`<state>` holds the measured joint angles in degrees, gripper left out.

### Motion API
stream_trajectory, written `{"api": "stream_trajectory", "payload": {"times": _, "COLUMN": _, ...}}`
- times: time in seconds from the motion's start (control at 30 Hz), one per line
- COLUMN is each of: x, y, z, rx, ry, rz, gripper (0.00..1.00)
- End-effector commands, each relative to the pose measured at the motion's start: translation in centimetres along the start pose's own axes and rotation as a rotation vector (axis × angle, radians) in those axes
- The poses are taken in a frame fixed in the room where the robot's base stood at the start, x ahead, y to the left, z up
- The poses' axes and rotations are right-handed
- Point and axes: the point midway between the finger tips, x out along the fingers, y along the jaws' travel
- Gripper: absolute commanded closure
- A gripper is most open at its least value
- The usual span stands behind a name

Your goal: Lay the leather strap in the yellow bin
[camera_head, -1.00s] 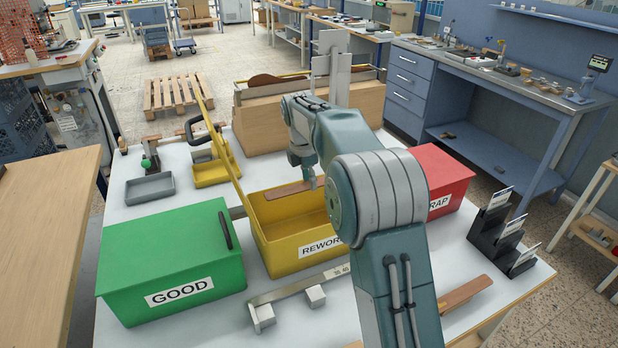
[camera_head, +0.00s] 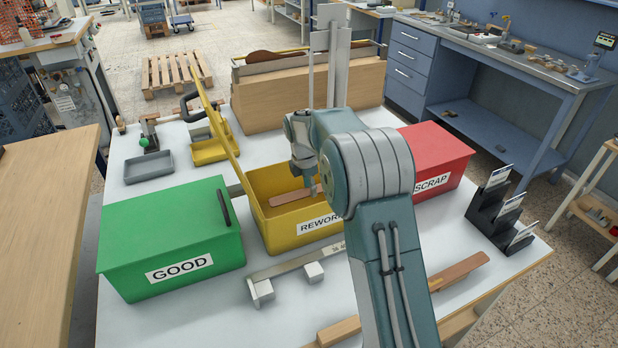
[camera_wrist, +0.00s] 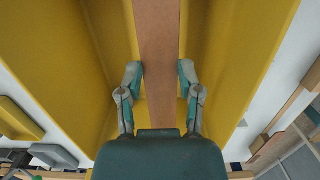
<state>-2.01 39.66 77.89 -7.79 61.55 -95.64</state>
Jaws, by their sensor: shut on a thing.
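The yellow bin (camera_head: 283,236), labelled REWORK, stands open on the white table with its lid tilted up at the left. My gripper (camera_head: 312,193) is over the bin's inside and shut on a brown leather strap (camera_head: 289,198). The strap lies level, low between the bin's walls; I cannot tell whether it touches the floor. In the wrist view the strap (camera_wrist: 158,40) runs lengthwise between the fingers (camera_wrist: 160,78), with the yellow walls on both sides. My arm hides the right part of the bin and strap.
A closed green GOOD bin (camera_head: 170,240) stands left, a red SCRAP bin (camera_head: 437,160) right. In front lie a metal ruler stop (camera_head: 295,264) and another brown strap (camera_head: 458,271). A wooden-sided machine (camera_head: 275,113) stands behind; black card holders (camera_head: 493,212) stand far right.

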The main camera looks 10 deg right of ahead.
Motion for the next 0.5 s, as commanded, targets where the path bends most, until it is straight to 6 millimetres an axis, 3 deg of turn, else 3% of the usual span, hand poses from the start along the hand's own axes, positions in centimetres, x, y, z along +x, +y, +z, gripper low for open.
{"api": "stream_trajectory", "payload": {"times": 0.5, "x": 5.4, "y": 0.0, "z": -0.7, "rx": -0.001, "ry": 0.0, "rz": -0.002, "gripper": 0.8}}
